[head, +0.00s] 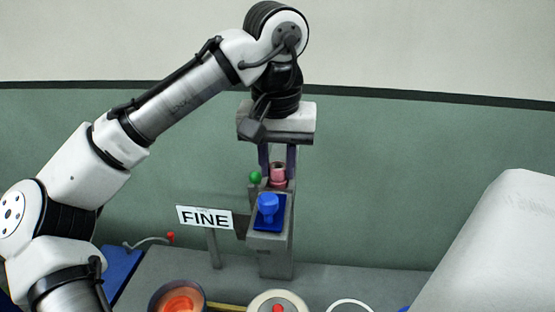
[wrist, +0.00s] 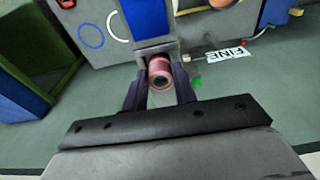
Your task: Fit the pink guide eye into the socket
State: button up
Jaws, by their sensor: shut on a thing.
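The pink guide eye (head: 278,175) is a short ring-shaped piece with a dark hole. My gripper (head: 278,168) is shut on it, one finger on each side, at the top of the grey post (head: 277,255). The wrist view also shows the pink guide eye (wrist: 160,76) between the dark fingers of my gripper (wrist: 160,90), against the post's end. The socket itself is not clear to see, and I cannot tell whether the eye is seated in it. A blue knob-like piece (head: 268,205) stands on a blue pad on the post, in front of the eye.
A green ball (head: 255,177) sits just left of the eye. A "FINE" sign (head: 205,217) stands left of the post. A bowl with orange contents (head: 178,299) and a pale disc with a red knob (head: 278,303) are at the front. The grey surface right of the post (head: 350,278) is clear.

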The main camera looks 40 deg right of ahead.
jog(key=shift+f, duration=0.15)
jog(key=o, duration=1.1)
jog(key=r, duration=0.4)
jog(key=a+r+p, duration=0.1)
jog(key=r, duration=0.4)
jog(key=s+r, duration=0.1)
jog(key=r, duration=0.3)
jog(key=shift+a+r+p, duration=0.15)
jog(key=shift+r+p, duration=0.15)
jog(key=shift+r, duration=0.1)
